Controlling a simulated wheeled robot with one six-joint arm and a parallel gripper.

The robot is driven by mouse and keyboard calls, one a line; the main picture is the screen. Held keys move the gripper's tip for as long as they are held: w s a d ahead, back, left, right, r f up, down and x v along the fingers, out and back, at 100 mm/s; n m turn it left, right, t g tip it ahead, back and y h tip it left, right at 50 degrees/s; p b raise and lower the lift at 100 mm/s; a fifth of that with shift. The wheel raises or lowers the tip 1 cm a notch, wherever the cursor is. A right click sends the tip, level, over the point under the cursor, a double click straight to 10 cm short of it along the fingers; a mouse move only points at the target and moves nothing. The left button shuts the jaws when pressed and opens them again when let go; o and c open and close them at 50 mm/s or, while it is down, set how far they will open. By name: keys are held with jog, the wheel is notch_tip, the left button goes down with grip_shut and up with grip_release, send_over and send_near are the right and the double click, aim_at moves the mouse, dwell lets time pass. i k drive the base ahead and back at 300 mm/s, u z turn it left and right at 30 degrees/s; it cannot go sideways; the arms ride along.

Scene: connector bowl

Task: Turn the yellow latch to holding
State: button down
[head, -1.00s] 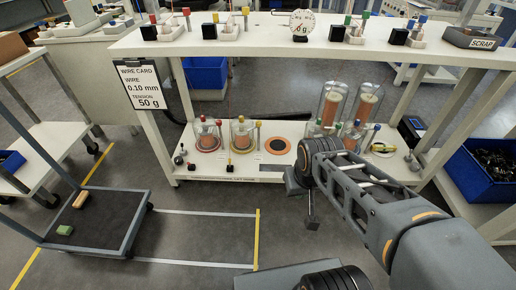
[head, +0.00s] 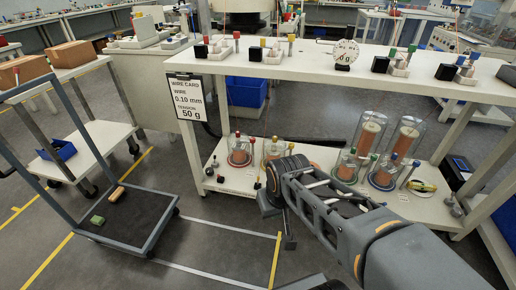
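Yellow-marked parts show in two places, and I cannot tell which is the latch or how it is turned. One is a small bench-top fixture with a yellow knob (head: 264,43) beside a black block (head: 255,54).
The white bench (head: 390,75) carries similar red, green and blue fixtures and a round dial (head: 346,53). Several glass jars stand on its lower shelf, right of my arm. A wire card (head: 187,97) hangs at its left end. A dark cart (head: 135,222) stands at left on open floor.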

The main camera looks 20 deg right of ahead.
aim_at(291, 145)
jog(key=u, duration=0.1)
jog(key=i, duration=1.05)
jog(key=z, duration=0.3)
